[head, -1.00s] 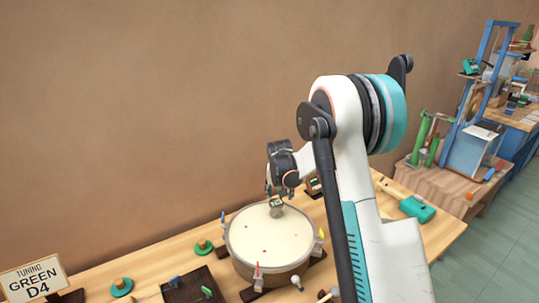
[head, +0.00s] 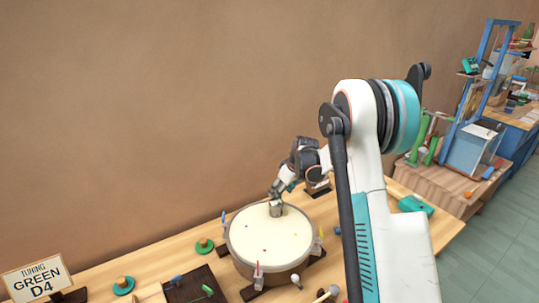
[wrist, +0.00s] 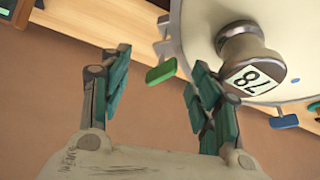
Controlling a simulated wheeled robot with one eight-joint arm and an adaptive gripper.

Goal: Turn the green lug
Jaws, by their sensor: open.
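The round drum (head: 270,232) with a cream head stands on the bench, with coloured tuning lugs around its rim. The green lug (wrist: 161,71) shows in the wrist view as a flat green handle at the drum's edge. It lies ahead of my gripper (wrist: 156,66), in line with the gap between the teal-padded fingers, and I see no finger touching it. The fingers are apart and empty. In the head view my gripper (head: 279,189) is at the drum's far edge, and the green lug is hidden there.
A metal weight (head: 276,208) with a number label stands on the drum head, close to my right finger in the wrist view. Blue (head: 224,217), yellow (head: 321,234) and red (head: 257,269) lugs surround the rim. A sign (head: 36,279) reads "TUNING GREEN D4". A green mallet (head: 415,204) lies right.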

